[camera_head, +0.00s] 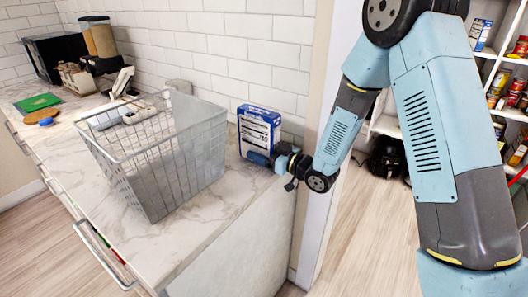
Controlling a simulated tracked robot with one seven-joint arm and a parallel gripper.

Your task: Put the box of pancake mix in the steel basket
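The box of pancake mix (258,128), blue with a white printed panel, is upright at the right end of the marble counter, against the tiled wall side. I cannot tell whether it rests on the counter or is held just above it. My gripper (280,160) reaches in from the right and is at the lower right of the box. Its fingertips are hard to make out, so whether they grip the box is unclear. The steel basket (150,180), a wire basket with a wide rim, stands on the counter left of the box, with a gap between them.
Several kitchen items, including a dispenser (98,37), a black microwave (55,55) and a green board (38,103), stand farther back on the counter (195,235). Light canisters stand behind the basket. A door-frame post (325,215) rises beside the counter end. Stocked shelves are at the right.

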